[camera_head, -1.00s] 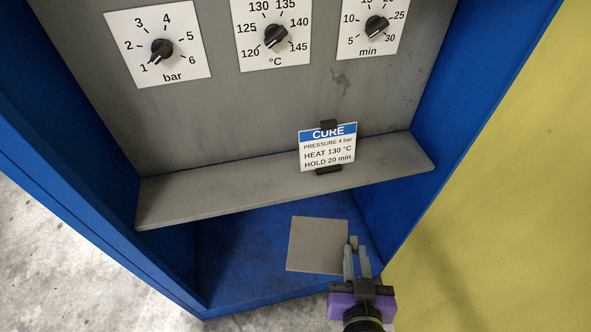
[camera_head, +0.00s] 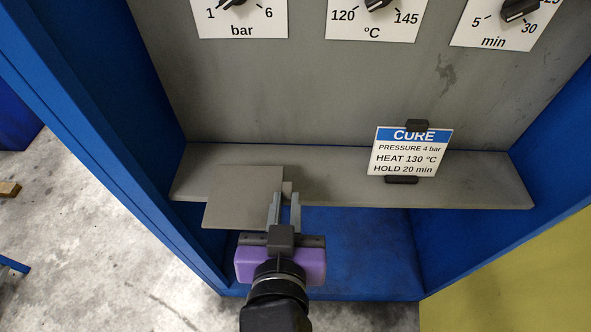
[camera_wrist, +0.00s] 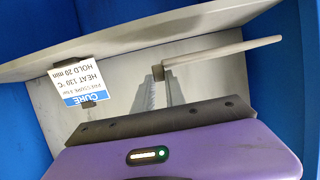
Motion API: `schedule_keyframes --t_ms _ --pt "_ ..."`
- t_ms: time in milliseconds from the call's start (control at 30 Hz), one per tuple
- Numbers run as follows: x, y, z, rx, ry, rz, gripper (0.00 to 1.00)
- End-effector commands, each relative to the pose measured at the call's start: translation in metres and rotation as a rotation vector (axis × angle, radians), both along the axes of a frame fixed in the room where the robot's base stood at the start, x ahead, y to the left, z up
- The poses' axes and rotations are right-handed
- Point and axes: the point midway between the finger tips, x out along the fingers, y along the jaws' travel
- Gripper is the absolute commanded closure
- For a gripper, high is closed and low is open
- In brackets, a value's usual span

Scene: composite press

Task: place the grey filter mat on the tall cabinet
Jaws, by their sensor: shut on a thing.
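The grey filter mat (camera_head: 242,197) is a flat, square, light grey sheet. My gripper (camera_head: 285,195), with a purple body, is shut on a small grip at its right edge. In the head view the mat overlaps the left part of the grey shelf's front edge; I cannot tell whether it touches the shelf. The wrist view shows the mat (camera_wrist: 225,50) nearly edge-on, to the right of the fingertips (camera_wrist: 159,74). A blue cabinet (camera_head: 107,115) surrounds the shelf; I cannot tell whether it is the tall cabinet.
The grey shelf (camera_head: 470,185) carries a CURE card (camera_head: 411,152) in a black clip. Three dials, the bar dial (camera_head: 238,10) among them, are on the grey panel above. A yellow surface (camera_head: 500,265) is at lower right. Concrete floor (camera_head: 70,240) is open at left.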

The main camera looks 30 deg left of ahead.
Motion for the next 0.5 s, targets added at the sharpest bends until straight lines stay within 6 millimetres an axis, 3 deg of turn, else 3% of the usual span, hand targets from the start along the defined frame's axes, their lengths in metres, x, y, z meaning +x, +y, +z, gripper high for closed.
schedule_keyframes --t_ms 300,500 --pt "0.066 0.041 0.002 0.002 -0.001 -0.001 1.00" --pt "0.097 0.059 -0.001 0.001 0.000 0.000 1.00"
